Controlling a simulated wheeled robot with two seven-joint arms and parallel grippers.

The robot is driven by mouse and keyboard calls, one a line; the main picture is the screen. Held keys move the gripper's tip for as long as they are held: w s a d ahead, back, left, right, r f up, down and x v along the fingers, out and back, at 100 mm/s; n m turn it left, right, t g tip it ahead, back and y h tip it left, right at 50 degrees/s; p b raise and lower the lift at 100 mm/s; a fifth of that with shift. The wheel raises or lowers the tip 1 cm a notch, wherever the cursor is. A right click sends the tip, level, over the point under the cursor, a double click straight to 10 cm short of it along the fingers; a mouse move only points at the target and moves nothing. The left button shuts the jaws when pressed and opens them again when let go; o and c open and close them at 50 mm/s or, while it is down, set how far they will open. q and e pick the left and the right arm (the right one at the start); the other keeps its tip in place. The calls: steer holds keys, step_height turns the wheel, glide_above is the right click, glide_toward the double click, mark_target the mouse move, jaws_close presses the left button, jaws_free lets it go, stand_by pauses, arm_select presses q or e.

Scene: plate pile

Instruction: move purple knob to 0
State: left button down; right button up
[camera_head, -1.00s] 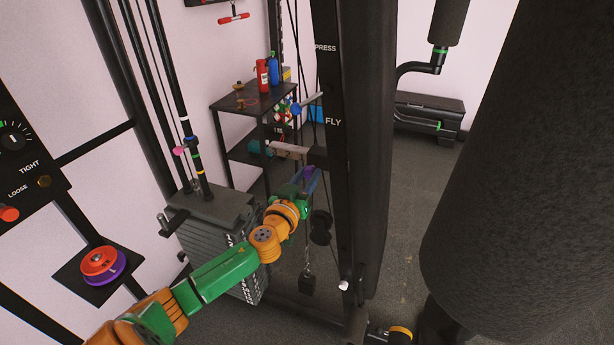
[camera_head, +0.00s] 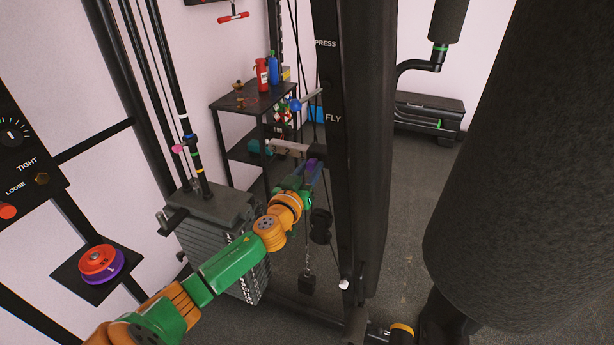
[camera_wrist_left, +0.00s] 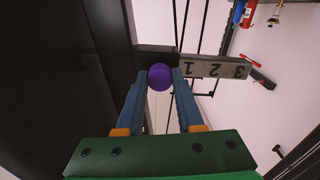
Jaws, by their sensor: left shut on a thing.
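The round purple knob (camera_wrist_left: 160,77) shows in the left wrist view between the two blue fingertips of my left gripper (camera_wrist_left: 159,80). The fingers touch it on both sides, and the gripper is shut on it. In the head view my left gripper (camera_head: 313,170) is at the black upright post, just below the pale bar (camera_head: 288,147). The fingers mostly hide the knob there. My right gripper is not in view.
The black post (camera_head: 331,85) marked PRESS and FLY stands close to my left gripper. A weight stack (camera_head: 215,212) is left of it. A black shelf (camera_head: 250,98) with bottles is behind. A large dark padded cylinder (camera_head: 510,170) fills the right.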

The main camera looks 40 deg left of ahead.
arm_select(q)
steer(key=shift+w+r, duration=0.1)
steer(key=shift+w, duration=0.1)
steer(key=c, duration=0.6)
jaws_free()
steer(key=shift+o, duration=0.4)
steer(key=shift+w+a, duration=0.1)
steer(key=shift+w, duration=0.1)
steer(key=shift+s, duration=0.15)
steer(key=v, duration=0.7)
steer(key=shift+b, duration=0.4)
